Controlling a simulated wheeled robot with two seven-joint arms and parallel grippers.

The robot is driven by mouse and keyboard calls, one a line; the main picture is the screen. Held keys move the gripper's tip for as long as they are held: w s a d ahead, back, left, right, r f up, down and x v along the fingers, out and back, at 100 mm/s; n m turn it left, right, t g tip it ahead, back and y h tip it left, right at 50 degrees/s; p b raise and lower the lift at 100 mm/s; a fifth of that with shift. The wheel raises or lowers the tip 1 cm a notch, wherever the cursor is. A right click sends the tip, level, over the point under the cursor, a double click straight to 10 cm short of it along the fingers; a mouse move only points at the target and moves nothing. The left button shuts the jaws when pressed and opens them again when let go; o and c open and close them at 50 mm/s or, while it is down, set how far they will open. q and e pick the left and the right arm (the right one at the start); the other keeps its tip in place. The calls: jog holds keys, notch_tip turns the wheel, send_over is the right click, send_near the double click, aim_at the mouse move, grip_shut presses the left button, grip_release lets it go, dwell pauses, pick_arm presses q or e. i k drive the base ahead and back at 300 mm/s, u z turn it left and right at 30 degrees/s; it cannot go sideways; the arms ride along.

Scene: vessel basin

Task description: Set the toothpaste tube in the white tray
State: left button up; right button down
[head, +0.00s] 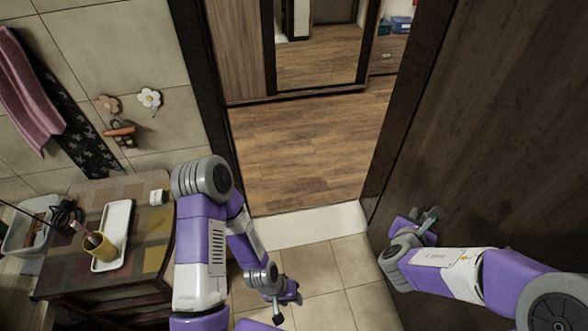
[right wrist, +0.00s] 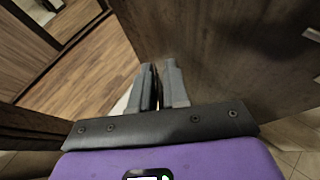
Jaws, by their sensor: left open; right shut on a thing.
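The white tray (head: 124,208) is long and shallow and lies on the patchwork-topped cabinet at the left of the head view. I cannot make out the toothpaste tube for certain. My right gripper (head: 431,216) is in front of the dark wood panel, far to the right of the tray. In the right wrist view its fingers (right wrist: 159,88) are close together on a thin, pale thing (right wrist: 155,96), mostly hidden between them; I cannot tell what it is. My left gripper (head: 282,300) is open, low over the floor tiles, to the right of the cabinet.
A yellow cup (head: 99,250) with a pink stick-like thing stands on the tray's near end. A small white box (head: 157,197), a dark coiled thing (head: 66,214) and a pale basin (head: 30,232) are around it. A dark panel (head: 490,130) closes off the right.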

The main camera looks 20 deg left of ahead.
aim_at(114, 230)
jog(key=i, duration=1.15)
jog(key=u, duration=3.55)
jog(key=i, duration=0.5)
jog(key=u, duration=0.05)
